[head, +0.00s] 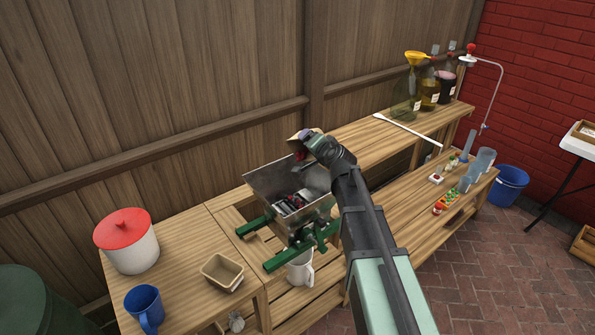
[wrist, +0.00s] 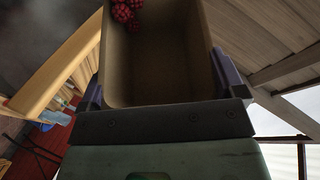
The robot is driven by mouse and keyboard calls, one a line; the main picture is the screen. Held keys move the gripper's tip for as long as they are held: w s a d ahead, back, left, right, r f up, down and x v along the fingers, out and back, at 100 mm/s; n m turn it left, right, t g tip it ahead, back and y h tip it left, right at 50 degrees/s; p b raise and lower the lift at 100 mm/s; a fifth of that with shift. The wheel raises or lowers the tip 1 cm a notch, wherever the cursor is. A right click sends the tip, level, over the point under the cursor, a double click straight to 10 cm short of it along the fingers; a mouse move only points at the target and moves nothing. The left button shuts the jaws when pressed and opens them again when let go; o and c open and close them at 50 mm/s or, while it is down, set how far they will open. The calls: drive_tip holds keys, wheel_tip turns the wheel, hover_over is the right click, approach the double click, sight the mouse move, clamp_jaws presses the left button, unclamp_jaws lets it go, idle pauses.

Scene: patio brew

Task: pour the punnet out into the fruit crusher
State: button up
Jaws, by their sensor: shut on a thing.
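My gripper (head: 312,139) is shut on a tan punnet (head: 294,139) above the back right of the fruit crusher's hopper (head: 268,186). The punnet is steeply tilted, and my gripper partly hides it in the head view. In the wrist view, the punnet (wrist: 165,65) lies between both fingers; its inside is mostly bare. A few red berries (wrist: 125,12) sit near its far edge at top left. The crusher has a grey metal hopper on a green frame (head: 284,258), with dark rollers at its bottom. I cannot tell how much fruit lies in the hopper.
A second tan punnet (head: 222,272), blue jug (head: 145,305) and white pot with red lid (head: 128,240) stand left of the crusher. A white jug (head: 301,270) stands below it. Bottles (head: 430,88) and a long white paddle (head: 408,130) occupy the right-hand bench.

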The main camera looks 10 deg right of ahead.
drive_tip(key=shift+s+a+f+b, duration=0.1)
drive_tip(key=shift+s+a+b, duration=0.1)
drive_tip(key=shift+b, duration=0.1)
idle(0.4)
